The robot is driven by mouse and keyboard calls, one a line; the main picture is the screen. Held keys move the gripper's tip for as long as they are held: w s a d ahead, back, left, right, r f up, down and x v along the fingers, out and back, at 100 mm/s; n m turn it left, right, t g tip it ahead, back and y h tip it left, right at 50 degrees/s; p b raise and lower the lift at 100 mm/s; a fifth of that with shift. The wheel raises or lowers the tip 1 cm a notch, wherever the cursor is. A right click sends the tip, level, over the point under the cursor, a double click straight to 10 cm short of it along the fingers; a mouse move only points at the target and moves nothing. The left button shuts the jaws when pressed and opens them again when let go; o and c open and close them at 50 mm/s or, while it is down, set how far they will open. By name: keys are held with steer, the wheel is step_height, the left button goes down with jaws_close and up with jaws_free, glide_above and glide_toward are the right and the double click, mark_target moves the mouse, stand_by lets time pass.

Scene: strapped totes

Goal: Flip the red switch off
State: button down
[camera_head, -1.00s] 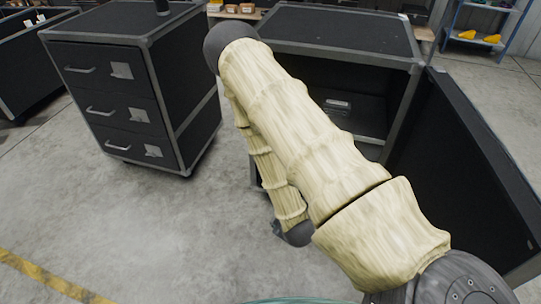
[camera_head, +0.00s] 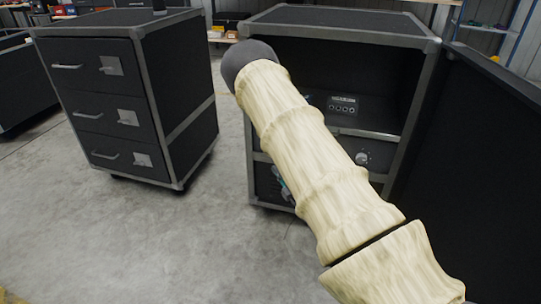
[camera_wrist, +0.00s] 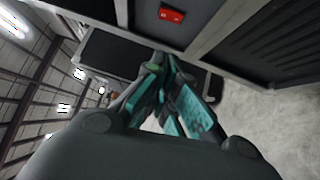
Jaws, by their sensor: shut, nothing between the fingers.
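A small red switch (camera_wrist: 172,14) shows at the top of the wrist view, set in a dark panel with a grey frame. I cannot tell whether it is on or off. My gripper (camera_wrist: 166,72) has teal-padded fingers that are shut and empty. It is apart from the switch, which lies beyond and above the fingertips in that view. In the head view, only a bit of my gripper (camera_head: 281,184) shows beside my arm, in front of the open cabinet (camera_head: 340,28). The red switch cannot be made out there; my arm covers part of the cabinet.
Inside the cabinet are a small control box (camera_head: 343,105) on a shelf and a round knob (camera_head: 362,157) below it. The open door (camera_head: 470,150) stands at the right. A black drawer unit (camera_head: 130,95) stands at the left. The floor between is clear.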

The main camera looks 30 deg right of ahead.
steer(key=shift+w+d+r, duration=0.1)
steer(key=shift+r, duration=0.05)
steer(key=shift+w, duration=0.1)
steer(key=w+d+b, duration=0.2)
steer(key=w, duration=0.4)
steer(key=w+d+r+b, duration=0.1)
steer(key=w+b, duration=0.1)
steer(key=w, duration=0.4)
steer(key=shift+w+d+r, duration=0.15)
steer(key=shift+d, duration=0.25)
